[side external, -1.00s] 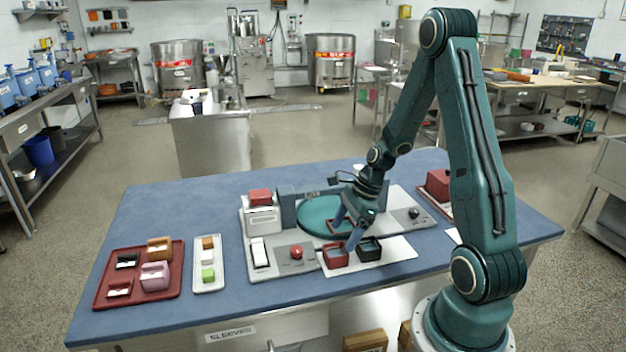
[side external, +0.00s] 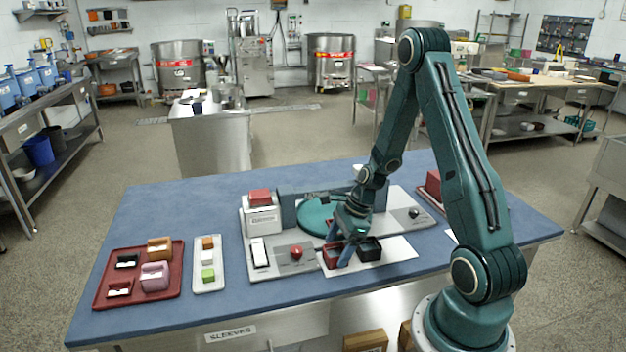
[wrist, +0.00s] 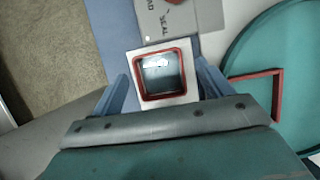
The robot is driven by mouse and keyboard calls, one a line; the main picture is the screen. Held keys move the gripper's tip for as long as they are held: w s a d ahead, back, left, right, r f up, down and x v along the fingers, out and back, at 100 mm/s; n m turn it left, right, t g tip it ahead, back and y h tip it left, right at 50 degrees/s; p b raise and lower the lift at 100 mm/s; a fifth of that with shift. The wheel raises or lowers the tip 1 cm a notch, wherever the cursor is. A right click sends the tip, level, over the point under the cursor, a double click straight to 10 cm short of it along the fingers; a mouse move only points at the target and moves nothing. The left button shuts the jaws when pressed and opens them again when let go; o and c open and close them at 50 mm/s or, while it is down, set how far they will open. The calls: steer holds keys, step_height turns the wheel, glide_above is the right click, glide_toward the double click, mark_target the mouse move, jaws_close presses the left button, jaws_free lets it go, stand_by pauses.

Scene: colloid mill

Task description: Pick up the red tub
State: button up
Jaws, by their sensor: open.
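The red tub (side external: 330,256), a small open-topped square box, stands on the white sheet at the table's near edge, left of a black tub (side external: 371,249). My gripper (side external: 339,247) is open and lowered at the red tub, with its blue fingers on either side. In the wrist view, the tub (wrist: 142,72) lies between the two fingers (wrist: 163,84), with a gap visible on each side. Its square red rim and grey inside show. The fingers partly cover it in the side view.
A teal round plate (side external: 312,216) lies behind; a red square frame (wrist: 276,95) shows on it in the wrist view. A panel with a red button (side external: 296,252) is left of the tub. A red tray (side external: 104,296) and white tray (side external: 212,287) stand further left.

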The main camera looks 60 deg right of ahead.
steer(key=shift+c, duration=0.5)
steer(key=c, duration=1)
steer(key=shift+r, duration=0.2)
step_height(320, 180, up, 20)
steer(key=shift+f, duration=0.15)
stand_by(0.6)
